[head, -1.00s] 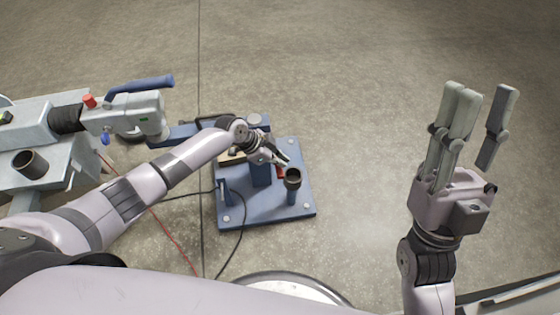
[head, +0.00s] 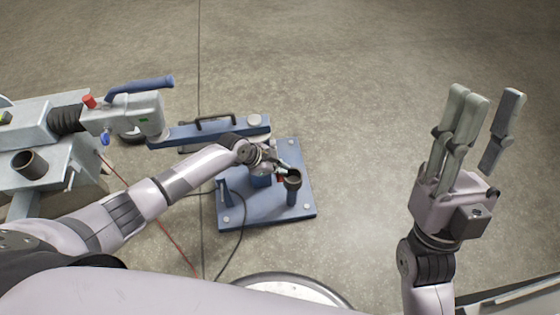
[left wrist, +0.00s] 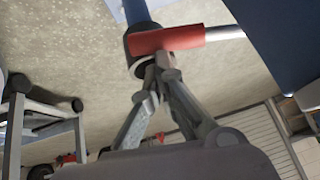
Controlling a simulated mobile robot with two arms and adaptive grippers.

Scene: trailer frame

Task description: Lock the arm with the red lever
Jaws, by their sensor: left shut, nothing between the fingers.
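The blue arm (head: 185,134) with a black handle reaches from the grey trailer coupling to above a blue base plate (head: 235,212). The red lever's grip (left wrist: 167,40) lies across the upper part of the left wrist view, on a metal rod in front of a dark ring. In the head view only a small red bit (head: 279,178) shows beside the dark cup. My left gripper (head: 284,167) is shut and empty by the lever; in the left wrist view its tips (left wrist: 167,66) are just below the red grip, and contact is unclear. My right gripper (head: 482,125) is open and empty.
A dark cup on a blue post (head: 292,183) stands at the plate's right side, close to my left gripper. The trailer coupling (head: 125,115) with a blue handle and red knob is at left. Cables cross the floor. Floor at centre right is clear.

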